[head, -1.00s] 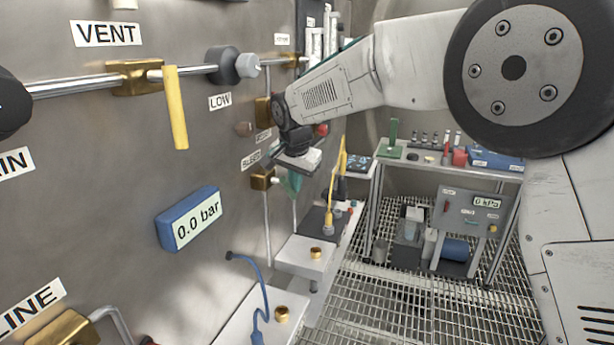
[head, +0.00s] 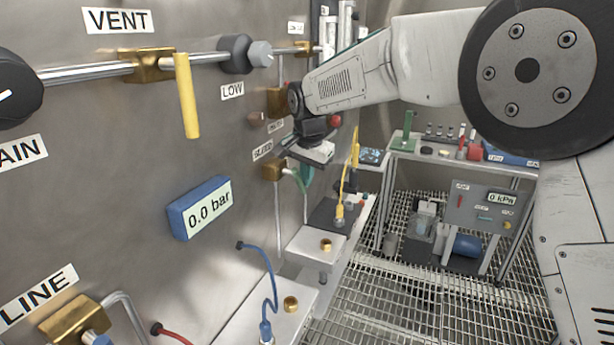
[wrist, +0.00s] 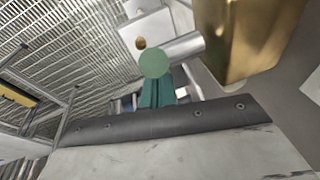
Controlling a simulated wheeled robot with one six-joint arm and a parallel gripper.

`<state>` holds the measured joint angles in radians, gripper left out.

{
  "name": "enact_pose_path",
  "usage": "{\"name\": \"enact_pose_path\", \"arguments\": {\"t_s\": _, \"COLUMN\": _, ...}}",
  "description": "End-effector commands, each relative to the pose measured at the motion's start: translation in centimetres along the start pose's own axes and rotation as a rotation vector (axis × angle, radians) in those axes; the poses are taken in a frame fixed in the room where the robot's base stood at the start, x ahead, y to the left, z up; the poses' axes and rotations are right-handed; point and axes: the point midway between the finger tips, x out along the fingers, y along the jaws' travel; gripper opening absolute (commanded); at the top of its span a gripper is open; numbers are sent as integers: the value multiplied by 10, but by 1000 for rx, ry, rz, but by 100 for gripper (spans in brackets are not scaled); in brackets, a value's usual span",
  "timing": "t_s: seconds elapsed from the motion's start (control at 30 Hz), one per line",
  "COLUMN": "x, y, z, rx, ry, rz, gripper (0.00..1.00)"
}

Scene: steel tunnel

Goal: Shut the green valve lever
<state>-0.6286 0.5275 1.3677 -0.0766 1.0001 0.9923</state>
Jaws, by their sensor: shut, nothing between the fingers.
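The green valve lever (head: 296,181) is on the brass valve (head: 272,170) beside the BLEED label on the left wall. In the head view it slants down and right from the valve, partly hidden by my gripper. In the wrist view the lever (wrist: 154,62) shows its round green end, close to the brass valve body (wrist: 238,38) and a steel stem. My gripper (head: 306,180) is shut and empty, its teal fingers beside the lever. The wrist view shows the fingers (wrist: 156,93) just behind the lever's end; I cannot tell whether they touch it.
A yellow lever (head: 187,97) and dark knobs sit on the upper pipe. A blue gauge (head: 200,208) reads 0.0 bar. Below stand pale blocks (head: 318,248) with brass fittings and cables.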

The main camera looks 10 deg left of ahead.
Motion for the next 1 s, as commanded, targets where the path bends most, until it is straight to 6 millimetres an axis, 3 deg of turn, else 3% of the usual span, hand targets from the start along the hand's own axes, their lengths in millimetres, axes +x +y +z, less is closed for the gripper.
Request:
{"name": "enact_pose_path", "arguments": {"t_s": 0.8, "x": -1, "y": 0, "z": 0, "rx": 0, "ry": 0, "rz": 0, "gripper": 0}}
{"name": "enact_pose_path", "arguments": {"t_s": 1.0, "x": -19, "y": -1, "z": -1, "rx": 0, "ry": 2, "rz": -3, "gripper": 0}}
